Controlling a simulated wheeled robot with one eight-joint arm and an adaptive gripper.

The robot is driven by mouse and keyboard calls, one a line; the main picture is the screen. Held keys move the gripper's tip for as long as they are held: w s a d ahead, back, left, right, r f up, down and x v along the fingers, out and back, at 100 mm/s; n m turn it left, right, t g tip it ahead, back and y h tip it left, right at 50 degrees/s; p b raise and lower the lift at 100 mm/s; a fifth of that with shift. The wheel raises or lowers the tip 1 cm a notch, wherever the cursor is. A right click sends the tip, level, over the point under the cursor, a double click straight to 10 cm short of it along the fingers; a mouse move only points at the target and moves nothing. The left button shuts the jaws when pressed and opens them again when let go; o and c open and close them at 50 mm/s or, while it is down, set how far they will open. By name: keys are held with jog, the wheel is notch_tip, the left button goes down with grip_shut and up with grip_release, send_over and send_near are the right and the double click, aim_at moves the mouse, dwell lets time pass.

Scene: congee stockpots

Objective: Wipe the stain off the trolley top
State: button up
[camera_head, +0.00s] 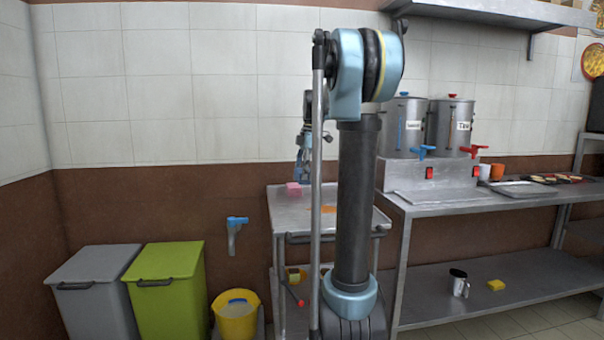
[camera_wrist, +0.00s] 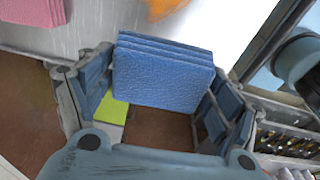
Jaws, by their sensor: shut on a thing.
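The steel trolley top (camera_head: 290,219) stands behind my arm, which hides part of it. An orange stain (camera_head: 328,209) lies on it and shows at the top of the wrist view (camera_wrist: 165,7). In the wrist view, my gripper (camera_wrist: 163,80) is shut on a blue folded cloth (camera_wrist: 165,75), with a finger on each side. In the head view, my gripper (camera_head: 302,174) is over the trolley's back left area, partly hidden by my arm. The stain is apart from the cloth. I cannot tell how high the cloth is held.
A pink folded cloth (camera_head: 293,189) lies on the trolley's left side, near my gripper; it also shows in the wrist view (camera_wrist: 32,10). A steel counter with urns (camera_head: 450,124) stands right of the trolley. Bins (camera_head: 168,290) and a yellow bucket (camera_head: 236,318) stand left.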

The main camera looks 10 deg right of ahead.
jog(key=shift+w+f, duration=0.1)
jog(key=shift+f, duration=2.4)
